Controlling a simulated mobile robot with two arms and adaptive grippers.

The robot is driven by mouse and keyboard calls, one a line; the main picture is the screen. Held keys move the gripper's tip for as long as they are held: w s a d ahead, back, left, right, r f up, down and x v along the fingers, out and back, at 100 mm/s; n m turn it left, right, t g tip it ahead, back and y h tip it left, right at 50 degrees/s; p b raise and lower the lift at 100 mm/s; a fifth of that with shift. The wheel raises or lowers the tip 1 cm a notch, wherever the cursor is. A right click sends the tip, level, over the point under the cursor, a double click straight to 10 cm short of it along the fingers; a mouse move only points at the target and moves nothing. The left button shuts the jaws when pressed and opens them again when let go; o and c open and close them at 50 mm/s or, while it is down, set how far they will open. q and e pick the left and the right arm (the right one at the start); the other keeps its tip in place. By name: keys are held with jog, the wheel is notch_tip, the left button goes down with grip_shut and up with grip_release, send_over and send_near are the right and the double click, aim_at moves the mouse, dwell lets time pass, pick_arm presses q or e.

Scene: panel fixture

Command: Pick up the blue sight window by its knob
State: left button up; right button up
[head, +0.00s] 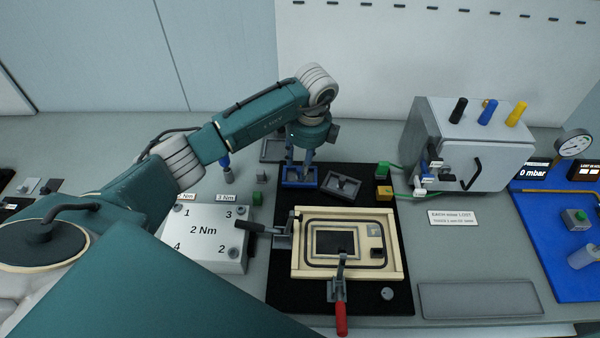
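The blue sight window (299,183) lies flat at the back left edge of the black mat (285,290). My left gripper (300,172) points straight down over it, with one finger on each side of its middle. The fingers stand apart with a gap between them. The knob is too small and too covered by the fingers to make out, and I cannot tell whether the fingertips touch the window. My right gripper is not in view.
A grey plate with a knob (342,186) lies just right of the window. A cream panel frame (300,262) with a red-handled clamp (341,315) sits in front. A torque block (208,235) stands left, a grey box (470,150) right. A bare grey plate (480,300) lies front right.

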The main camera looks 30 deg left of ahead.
pick_arm(q)
jog(key=shift+w+a+f, duration=0.1)
jog(key=shift+a+f, duration=0.1)
jog(key=shift+f, duration=1)
grip_shut()
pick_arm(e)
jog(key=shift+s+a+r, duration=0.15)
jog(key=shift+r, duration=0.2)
pick_arm(q)
jog(key=shift+r, duration=0.1)
